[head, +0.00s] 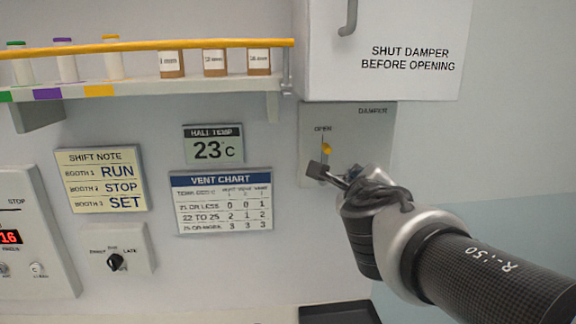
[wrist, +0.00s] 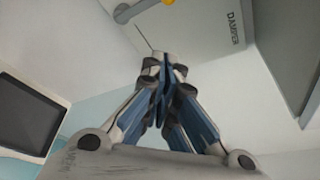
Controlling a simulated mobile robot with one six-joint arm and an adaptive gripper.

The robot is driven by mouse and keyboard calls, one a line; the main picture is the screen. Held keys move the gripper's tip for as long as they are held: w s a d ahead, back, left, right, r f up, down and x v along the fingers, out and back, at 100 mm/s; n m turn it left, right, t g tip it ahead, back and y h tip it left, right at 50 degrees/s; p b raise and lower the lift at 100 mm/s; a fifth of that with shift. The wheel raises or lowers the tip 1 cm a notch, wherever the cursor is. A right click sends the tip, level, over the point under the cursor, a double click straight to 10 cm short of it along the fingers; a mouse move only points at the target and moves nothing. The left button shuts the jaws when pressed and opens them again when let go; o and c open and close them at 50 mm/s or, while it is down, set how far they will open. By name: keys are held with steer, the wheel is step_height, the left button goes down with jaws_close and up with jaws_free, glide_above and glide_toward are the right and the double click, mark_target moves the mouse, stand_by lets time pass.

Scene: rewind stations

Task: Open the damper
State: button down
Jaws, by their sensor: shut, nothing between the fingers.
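The damper panel (head: 365,130) is a pale plate on the wall under the white cabinet. A yellow knob (head: 327,149) sits on its upright slot, a little below the word OPEN. The lower end of the slot is hidden behind my gripper. My gripper (head: 319,170) is shut and empty, with its fingertips just below the knob; I cannot tell whether they touch it. In the wrist view my shut gripper (wrist: 165,68) points at the damper panel (wrist: 205,28), and the yellow knob (wrist: 168,2) shows at the top edge.
The white cabinet (head: 400,85) with a handle overhangs the damper panel. A shelf (head: 140,90) with bottles and a yellow rail (head: 150,46) is at upper left. A vent chart (head: 222,200) and a temperature display (head: 213,145) hang left of my gripper. A dark tray (head: 340,313) lies below.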

steer(key=shift+s+a, duration=0.25)
steer(key=shift+d, duration=0.1)
